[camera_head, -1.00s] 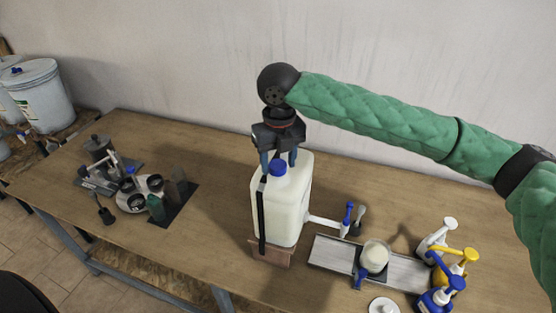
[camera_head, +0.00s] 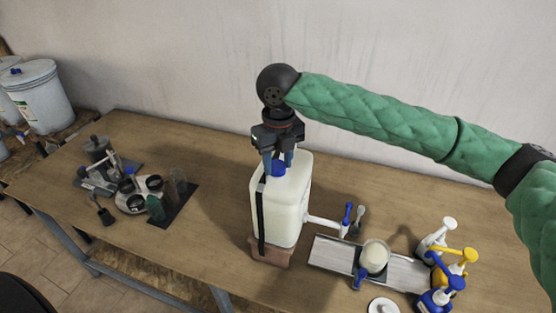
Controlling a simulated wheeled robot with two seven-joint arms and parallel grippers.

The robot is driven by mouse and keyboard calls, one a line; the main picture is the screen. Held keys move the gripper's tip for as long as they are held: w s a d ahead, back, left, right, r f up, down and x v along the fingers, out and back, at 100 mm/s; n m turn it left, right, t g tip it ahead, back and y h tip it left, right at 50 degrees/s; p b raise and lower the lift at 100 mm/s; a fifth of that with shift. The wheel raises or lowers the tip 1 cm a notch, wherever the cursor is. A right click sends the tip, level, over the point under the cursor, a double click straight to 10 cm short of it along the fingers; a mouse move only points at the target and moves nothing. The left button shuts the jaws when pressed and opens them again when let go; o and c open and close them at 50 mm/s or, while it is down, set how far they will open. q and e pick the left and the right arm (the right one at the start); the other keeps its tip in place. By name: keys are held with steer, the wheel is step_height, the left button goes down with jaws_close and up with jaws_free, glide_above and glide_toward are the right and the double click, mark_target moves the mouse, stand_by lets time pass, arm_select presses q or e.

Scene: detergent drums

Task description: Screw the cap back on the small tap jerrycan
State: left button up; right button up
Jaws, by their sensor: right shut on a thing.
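The small tap jerrycan (camera_head: 284,209) is a pale, cream-white can with a black strap down its near side. It stands upright on a brown block (camera_head: 269,252) on the bench. Its tap (camera_head: 346,217) with a blue lever sticks out to the right. The blue cap (camera_head: 278,169) sits at the top of the can, over the neck. My right gripper (camera_head: 278,161) points down from above and is shut on the cap, one blue fingertip on each side of it. The thread under the cap is hidden. My left gripper is not in view.
Right of the can, a grey tray (camera_head: 328,251) holds a beaker (camera_head: 374,257) of pale liquid. Pump heads in white, yellow (camera_head: 462,258) and blue stand at the bench's right. A white lid (camera_head: 383,306) lies in front. Cups and tools (camera_head: 140,190) stand at left.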

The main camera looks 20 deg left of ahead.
steer(key=m, duration=0.3)
steer(key=shift+s+f+m, duration=0.1)
steer(key=shift+m, duration=1.3)
steer(key=shift+a+m, duration=0.1)
steer(key=shift+m, duration=1.1)
steer(key=shift+f+m, duration=0.1)
steer(key=shift+m, duration=1.5)
